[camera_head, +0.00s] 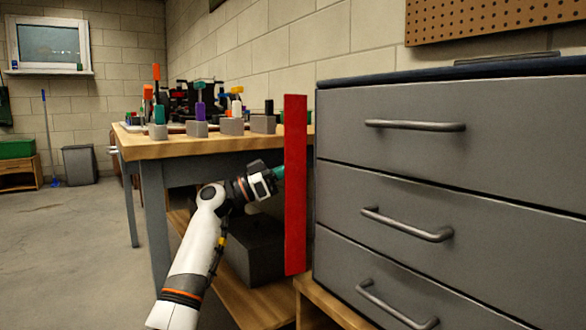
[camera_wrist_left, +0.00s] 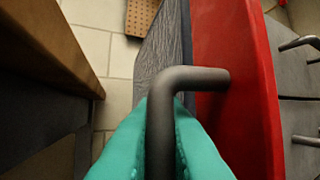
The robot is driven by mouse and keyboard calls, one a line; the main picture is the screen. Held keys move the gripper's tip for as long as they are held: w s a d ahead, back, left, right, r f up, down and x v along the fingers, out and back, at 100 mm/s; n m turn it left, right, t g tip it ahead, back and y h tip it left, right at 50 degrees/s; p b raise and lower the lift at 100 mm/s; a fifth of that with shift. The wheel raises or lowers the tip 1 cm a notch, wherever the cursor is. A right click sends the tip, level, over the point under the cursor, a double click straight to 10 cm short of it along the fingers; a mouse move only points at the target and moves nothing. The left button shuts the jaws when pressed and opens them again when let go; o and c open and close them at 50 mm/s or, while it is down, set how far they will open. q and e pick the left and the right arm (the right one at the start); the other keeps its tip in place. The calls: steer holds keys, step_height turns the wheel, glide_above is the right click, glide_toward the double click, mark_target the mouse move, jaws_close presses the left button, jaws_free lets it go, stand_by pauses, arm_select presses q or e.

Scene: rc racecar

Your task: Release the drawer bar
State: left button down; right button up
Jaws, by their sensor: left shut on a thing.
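The drawer bar is a tall flat red panel (camera_head: 295,190), upright at the left edge of the grey drawer cabinet (camera_head: 360,165). In the head view it does not cover the drawer fronts. The left wrist view shows the red bar (camera_wrist_left: 240,70) with a bent grey handle (camera_wrist_left: 195,78) on it. My left gripper (camera_head: 278,173) is at the bar's left side. Its green fingers (camera_wrist_left: 160,145) are shut around the handle in the left wrist view. The handle is hidden in the head view. My right gripper is not in view.
A wooden workbench (camera_head: 190,148) with several tools on top stands behind and left of my left arm. A dark box (camera_head: 255,250) sits on its lower shelf (camera_head: 255,300). Three drawer handles (camera_head: 415,126) stick out on the right.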

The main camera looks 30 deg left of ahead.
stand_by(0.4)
arm_select(q)
steer(key=c, duration=1.8)
jaws_free()
steer(key=shift+o, duration=0.2)
steer(key=shift+w, duration=0.1)
